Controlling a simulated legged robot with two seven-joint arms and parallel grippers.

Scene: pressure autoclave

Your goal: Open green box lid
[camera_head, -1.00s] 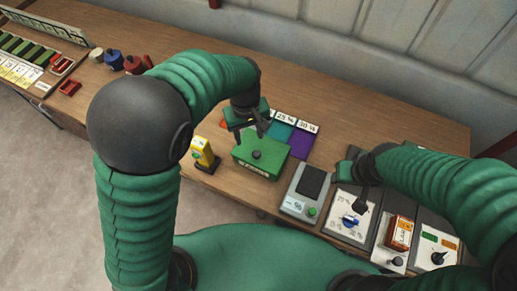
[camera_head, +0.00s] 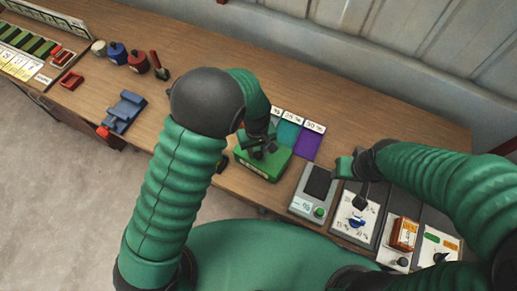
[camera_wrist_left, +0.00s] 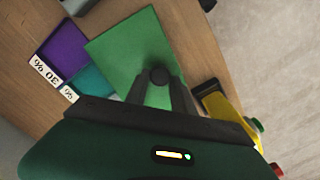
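The green box (camera_head: 252,165) stands on the table with its flat green lid (camera_wrist_left: 125,48) on top.
Orange-lit, dial and scale-like panels (camera_head: 317,182) line the table front, right of the box. A blue stand (camera_head: 125,112) and pots are further left.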

